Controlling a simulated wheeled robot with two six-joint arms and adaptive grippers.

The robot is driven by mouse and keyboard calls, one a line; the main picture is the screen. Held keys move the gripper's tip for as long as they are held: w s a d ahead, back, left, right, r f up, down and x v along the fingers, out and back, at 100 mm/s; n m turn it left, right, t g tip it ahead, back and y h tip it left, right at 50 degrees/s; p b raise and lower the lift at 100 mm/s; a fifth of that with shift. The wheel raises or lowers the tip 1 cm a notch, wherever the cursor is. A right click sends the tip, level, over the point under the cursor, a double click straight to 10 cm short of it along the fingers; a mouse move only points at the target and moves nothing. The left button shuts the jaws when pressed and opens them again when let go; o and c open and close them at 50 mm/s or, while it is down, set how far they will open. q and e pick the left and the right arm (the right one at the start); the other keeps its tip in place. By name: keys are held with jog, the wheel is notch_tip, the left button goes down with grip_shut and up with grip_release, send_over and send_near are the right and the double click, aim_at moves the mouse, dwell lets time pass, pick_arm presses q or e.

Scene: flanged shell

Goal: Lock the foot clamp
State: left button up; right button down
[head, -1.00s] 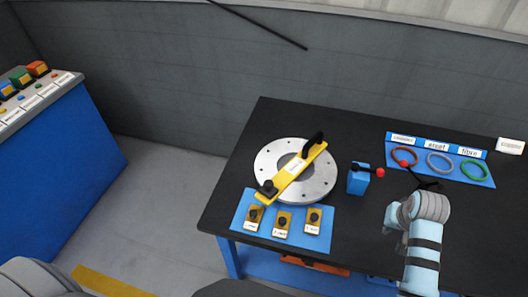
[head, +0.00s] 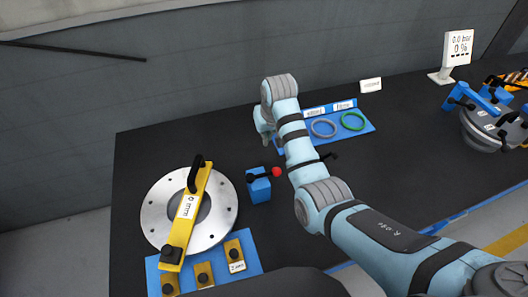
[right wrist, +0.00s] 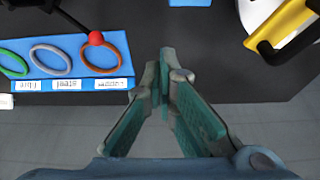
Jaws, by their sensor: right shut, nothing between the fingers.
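No part in view is labelled as the foot clamp. My left gripper is out of view.
A round metal flange (head: 155,214) bears a yellow bar (head: 199,190) with black knobs. A blue mat (head: 219,271) with yellow pieces lies in front. A blue tray (head: 368,126) with rings is right of my gripper. A gauge stand (head: 458,55) stands farther right.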

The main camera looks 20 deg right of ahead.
aim_at(267, 173)
pick_arm(q)
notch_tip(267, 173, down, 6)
jog(key=b, duration=0.6)
pick_arm(e)
jog(key=s+x, duration=0.1)
jog(key=x, duration=0.9)
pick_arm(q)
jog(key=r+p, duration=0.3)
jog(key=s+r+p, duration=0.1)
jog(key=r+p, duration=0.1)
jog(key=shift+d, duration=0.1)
pick_arm(e)
jog(key=s, duration=0.4)
jog(key=shift+s+d, duration=0.1)
jog(key=shift+s, duration=0.05)
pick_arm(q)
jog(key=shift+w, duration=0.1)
